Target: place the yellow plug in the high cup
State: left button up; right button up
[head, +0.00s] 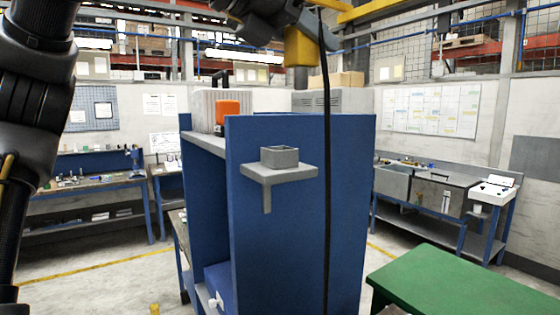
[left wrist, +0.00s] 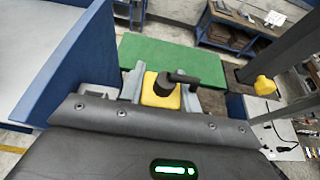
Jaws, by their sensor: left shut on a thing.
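The yellow plug (head: 299,48) is at the top of the head view, held by my left gripper (head: 312,34). In the left wrist view the plug (left wrist: 158,92) sits between the two grey fingers, with a black part on top. The high cup (head: 280,157) is a small grey square cup on a bracket on the side of the blue cabinet. The plug is above the cup in the picture and apart from it. A grey piece beside the blue panel in the left wrist view (left wrist: 98,90) looks like the cup or its bracket. My right gripper is not in view.
A green table top (head: 465,285) is at the lower right. Workbenches stand along the walls.

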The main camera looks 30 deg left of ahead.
pick_arm(q)
jog(key=w+a+f+p, duration=0.1)
jog(key=w+a+f, duration=0.2)
jog(key=w+a+f+p, duration=0.2)
jog(key=w+a+f, duration=0.1)
jog(key=w, duration=0.1)
jog(key=w+a+f+p, duration=0.2)
jog(key=w+a+f, duration=0.1)
jog(key=f, duration=0.1)
jog(key=shift+w, duration=0.4)
jog(key=shift+d+f+p, duration=0.1)
jog(key=shift+f+p, duration=0.55)
jog(key=shift+f, duration=0.85)
jog(key=shift+f, duration=0.1)
jog(key=o, duration=1)
